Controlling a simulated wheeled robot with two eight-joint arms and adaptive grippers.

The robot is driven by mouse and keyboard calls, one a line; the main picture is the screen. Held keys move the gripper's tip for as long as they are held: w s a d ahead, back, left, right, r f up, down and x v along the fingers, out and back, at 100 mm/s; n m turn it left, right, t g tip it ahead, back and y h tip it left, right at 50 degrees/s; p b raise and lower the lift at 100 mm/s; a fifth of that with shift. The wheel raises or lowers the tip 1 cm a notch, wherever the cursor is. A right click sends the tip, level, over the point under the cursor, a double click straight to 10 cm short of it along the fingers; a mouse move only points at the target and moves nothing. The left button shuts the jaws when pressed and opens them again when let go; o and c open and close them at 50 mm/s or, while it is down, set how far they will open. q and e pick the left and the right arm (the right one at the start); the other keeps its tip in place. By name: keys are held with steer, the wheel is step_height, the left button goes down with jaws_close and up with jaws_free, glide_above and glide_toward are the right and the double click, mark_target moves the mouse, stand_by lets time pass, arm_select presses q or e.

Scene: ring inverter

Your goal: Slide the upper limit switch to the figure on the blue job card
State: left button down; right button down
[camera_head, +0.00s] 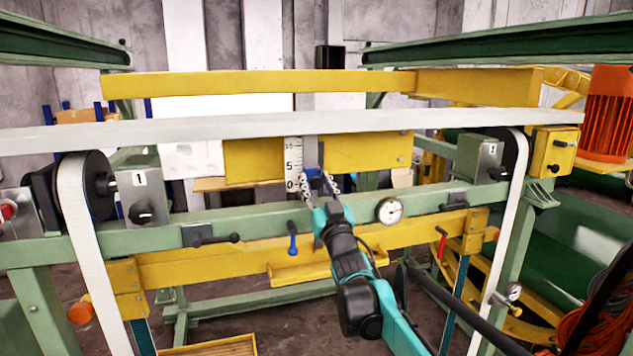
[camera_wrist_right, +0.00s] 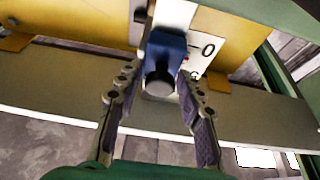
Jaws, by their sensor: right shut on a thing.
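The upper limit switch is a small blue block (camera_head: 312,174) with a dark round knob, at the low end of a white scale (camera_head: 293,165) marked 0, 5 and 10. In the right wrist view, the blue block (camera_wrist_right: 166,46) and its knob sit between my fingers, beside the scale's 0 mark. My right gripper (camera_head: 317,186) reaches up from below and is shut on this switch; its fingers also show in the right wrist view (camera_wrist_right: 155,90). The exact contact is hard to see. I cannot make out a blue job card. My left gripper is not in view.
A pale horizontal bar (camera_head: 250,128) crosses above the scale. White belts (camera_head: 88,240) run down both sides.

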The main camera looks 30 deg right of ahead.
steer(key=shift+r, duration=0.15)
steer(key=c, duration=1.3)
jaws_free()
steer(key=shift+o, duration=0.2)
steer(key=v, duration=1.2)
